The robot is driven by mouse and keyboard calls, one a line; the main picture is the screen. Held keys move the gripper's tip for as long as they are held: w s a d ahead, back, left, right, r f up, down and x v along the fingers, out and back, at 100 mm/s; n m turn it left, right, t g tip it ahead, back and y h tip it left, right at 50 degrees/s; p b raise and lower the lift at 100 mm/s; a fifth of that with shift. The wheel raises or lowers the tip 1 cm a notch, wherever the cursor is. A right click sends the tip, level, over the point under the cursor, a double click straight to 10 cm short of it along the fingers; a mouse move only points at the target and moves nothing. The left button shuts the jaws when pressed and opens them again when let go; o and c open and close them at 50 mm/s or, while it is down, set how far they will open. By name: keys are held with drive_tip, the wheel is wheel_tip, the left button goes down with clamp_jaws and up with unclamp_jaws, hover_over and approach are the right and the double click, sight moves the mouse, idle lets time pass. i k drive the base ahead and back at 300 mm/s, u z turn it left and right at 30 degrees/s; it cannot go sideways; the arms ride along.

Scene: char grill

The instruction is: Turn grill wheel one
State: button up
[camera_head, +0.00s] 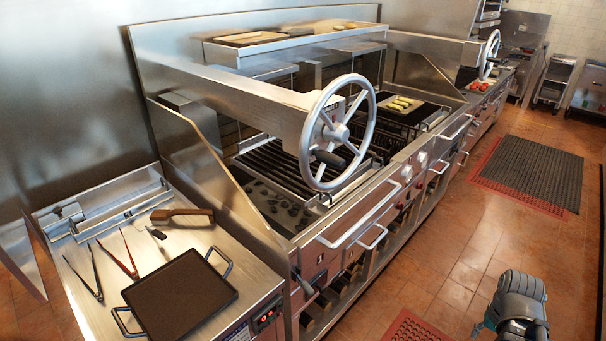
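A large silver spoked wheel (339,132) stands upright at the front end of a long metal beam over the near grill. A second, similar wheel (490,55) is farther back along the line. I cannot read a number on either wheel. Part of my arm shows at the bottom right, over the floor and well apart from both wheels. I see no gripper fingers, so whether they are open or shut is hidden.
The near grill's grates (290,165) lie under the beam. Bar handles (360,222) jut from the grill front. A side counter at left holds a black griddle plate (180,296), tongs (126,258) and a brush (182,213). The tiled floor (425,250) is open, with a dark mat (530,170).

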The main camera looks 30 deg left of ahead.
sight(335, 133)
drive_tip(key=u, duration=0.05)
drive_tip(key=k, duration=0.9)
drive_tip(key=u, duration=1.8)
drive_tip(key=i, duration=0.55)
drive_tip(key=z, duration=0.05)
